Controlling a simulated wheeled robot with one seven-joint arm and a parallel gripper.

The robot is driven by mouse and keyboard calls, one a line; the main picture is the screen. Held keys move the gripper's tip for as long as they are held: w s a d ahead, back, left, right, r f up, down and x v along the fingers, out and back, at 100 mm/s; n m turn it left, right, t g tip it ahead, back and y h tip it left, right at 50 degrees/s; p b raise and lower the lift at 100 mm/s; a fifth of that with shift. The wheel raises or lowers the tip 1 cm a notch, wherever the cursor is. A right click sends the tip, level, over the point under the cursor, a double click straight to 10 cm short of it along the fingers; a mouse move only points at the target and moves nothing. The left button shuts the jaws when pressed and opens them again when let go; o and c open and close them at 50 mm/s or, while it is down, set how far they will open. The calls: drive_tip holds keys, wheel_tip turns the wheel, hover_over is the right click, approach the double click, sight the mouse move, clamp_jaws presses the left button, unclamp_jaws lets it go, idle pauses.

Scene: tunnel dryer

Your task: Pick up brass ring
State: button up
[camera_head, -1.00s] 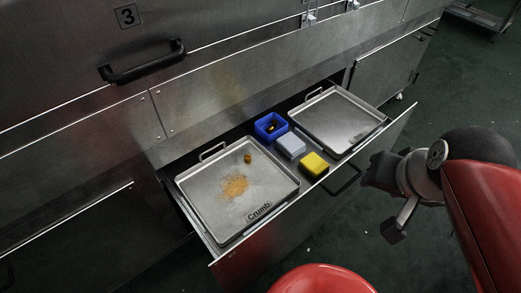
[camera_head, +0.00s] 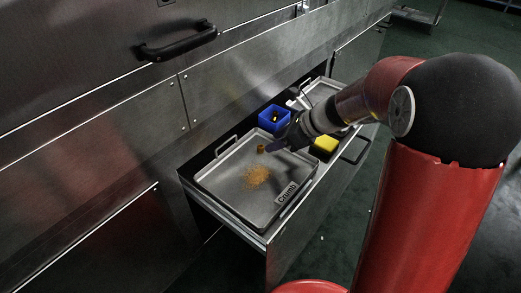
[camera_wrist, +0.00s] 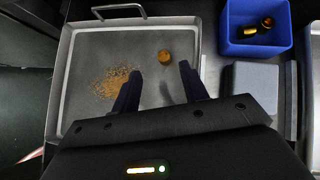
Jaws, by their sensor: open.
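A small brass ring (camera_head: 261,149) sits on the metal tray (camera_head: 223,196) marked "Crumb" in the open drawer. In the wrist view the ring (camera_wrist: 165,56) lies just beyond my gripper's fingertips (camera_wrist: 160,75), between their lines and nearer the right finger. My gripper (camera_head: 268,151) is open and empty, reaching in over the tray from the right. The ring is apart from both fingers in the wrist view; its exact height relative to the fingertips is unclear.
Orange crumbs (camera_wrist: 108,84) are spread on the tray left of the ring. A blue bin (camera_wrist: 257,50) with small brass pieces, a grey block (camera_wrist: 250,84) and a yellow block (camera_head: 325,146) stand to the right. The tray's back handle (camera_wrist: 118,9) rises behind.

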sight(263, 147)
drive_tip(key=x, duration=0.2)
drive_tip(key=b+x, duration=0.1)
drive_tip(key=x, duration=0.2)
drive_tip(key=shift+w+d+f, duration=0.1)
drive_tip(key=shift+w+f, duration=0.15)
drive_tip(key=shift+f, duration=0.1)
clamp_jaws()
